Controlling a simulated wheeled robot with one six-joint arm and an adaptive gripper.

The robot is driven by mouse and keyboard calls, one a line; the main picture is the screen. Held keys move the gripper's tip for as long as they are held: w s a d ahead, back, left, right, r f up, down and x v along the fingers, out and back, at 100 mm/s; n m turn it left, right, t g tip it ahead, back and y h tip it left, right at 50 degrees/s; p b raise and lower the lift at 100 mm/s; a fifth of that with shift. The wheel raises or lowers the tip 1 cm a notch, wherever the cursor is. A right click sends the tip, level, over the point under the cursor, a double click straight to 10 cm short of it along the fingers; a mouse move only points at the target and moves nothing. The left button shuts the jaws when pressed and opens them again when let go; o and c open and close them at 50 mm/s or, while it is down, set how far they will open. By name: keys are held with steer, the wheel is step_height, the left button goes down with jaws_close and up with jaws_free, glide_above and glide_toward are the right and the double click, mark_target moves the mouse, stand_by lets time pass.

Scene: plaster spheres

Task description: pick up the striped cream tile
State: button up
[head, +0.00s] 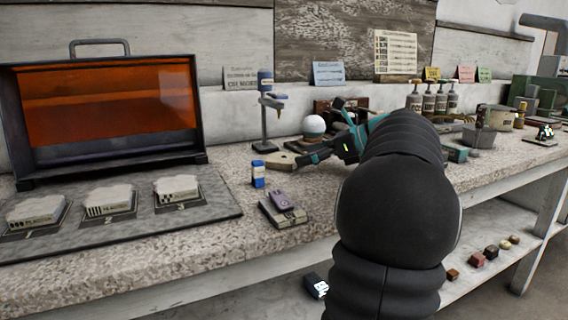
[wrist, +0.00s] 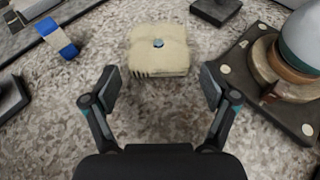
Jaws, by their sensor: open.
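The striped cream tile (wrist: 160,42) lies on the speckled counter in the wrist view, just beyond my open fingers. It is a squarish pale block with dark stripes on its near edge and a small blue-grey spot on top. In the head view a cream piece, apparently the same tile (head: 281,162), shows partly beside my gripper (head: 305,160). My gripper (wrist: 161,88) is open and empty, its fingers apart on the near side of the tile, not around it.
A blue-and-white block (wrist: 56,37) lies left of the tile. A dark square base with a round stand (wrist: 262,65) is close on the right. A dark block (wrist: 215,10) lies beyond. More marked blocks sit on a grey tray (head: 225,209) at left.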

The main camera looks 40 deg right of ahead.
mark_target(291, 158)
steer(key=x, duration=0.4)
steer(key=shift+a, duration=0.1)
steer(key=c, duration=1.1)
steer(key=shift+r, duration=0.1)
steer(key=shift+c, duration=0.7)
steer(key=shift+r, duration=0.1)
